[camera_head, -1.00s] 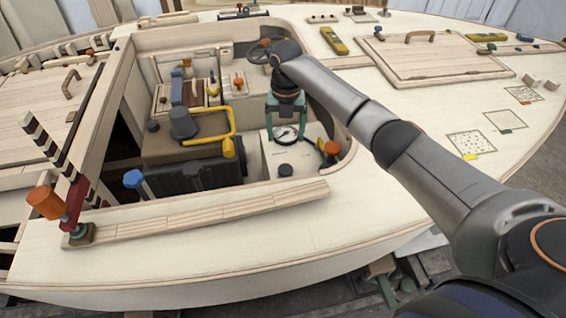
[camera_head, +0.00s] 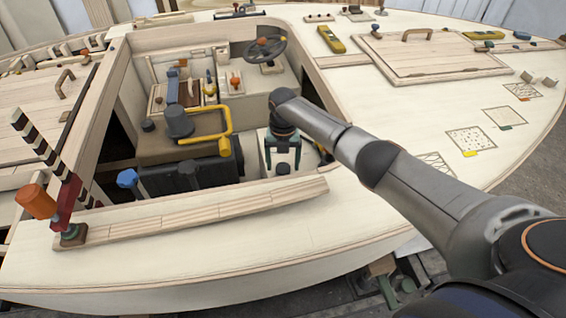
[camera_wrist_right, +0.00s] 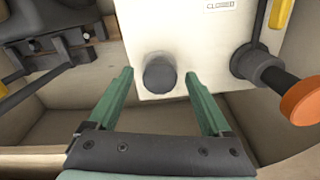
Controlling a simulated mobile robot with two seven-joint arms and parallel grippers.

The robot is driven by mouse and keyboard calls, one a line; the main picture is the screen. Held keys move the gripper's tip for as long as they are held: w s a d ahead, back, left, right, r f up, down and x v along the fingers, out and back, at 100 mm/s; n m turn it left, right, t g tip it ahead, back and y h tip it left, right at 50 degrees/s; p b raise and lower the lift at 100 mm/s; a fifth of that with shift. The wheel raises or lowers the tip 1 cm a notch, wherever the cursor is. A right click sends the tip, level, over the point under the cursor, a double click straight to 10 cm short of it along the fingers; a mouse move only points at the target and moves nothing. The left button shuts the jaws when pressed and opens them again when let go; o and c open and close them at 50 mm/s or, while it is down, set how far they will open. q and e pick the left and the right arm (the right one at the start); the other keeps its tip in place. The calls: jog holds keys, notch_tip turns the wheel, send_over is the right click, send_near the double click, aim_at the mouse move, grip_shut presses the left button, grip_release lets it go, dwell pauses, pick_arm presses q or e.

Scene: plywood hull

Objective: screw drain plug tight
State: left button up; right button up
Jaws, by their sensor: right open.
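The drain plug looks like a dark round knob (camera_wrist_right: 160,76) on a white panel (camera_wrist_right: 205,45), seen from above in the right wrist view. It also shows small and dark in the head view (camera_head: 284,169). My right gripper (camera_wrist_right: 159,74) is open, with its green fingertips on either side of the knob and a gap visible on both sides. In the head view my right gripper (camera_head: 282,162) reaches down into the cockpit well over the white panel. Whether the fingertips are level with the knob is hard to tell. My left gripper is not in view.
An orange-capped dark handle (camera_wrist_right: 302,101) stands right of the knob, near a yellow lever (camera_wrist_right: 281,13). A dark box (camera_head: 205,174) and a yellow bent rail (camera_head: 229,118) lie left of my gripper. The wooden coaming (camera_head: 205,208) borders the well in front.

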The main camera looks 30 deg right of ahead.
jog(key=shift+c, duration=0.3)
grip_shut()
dwell(0.3)
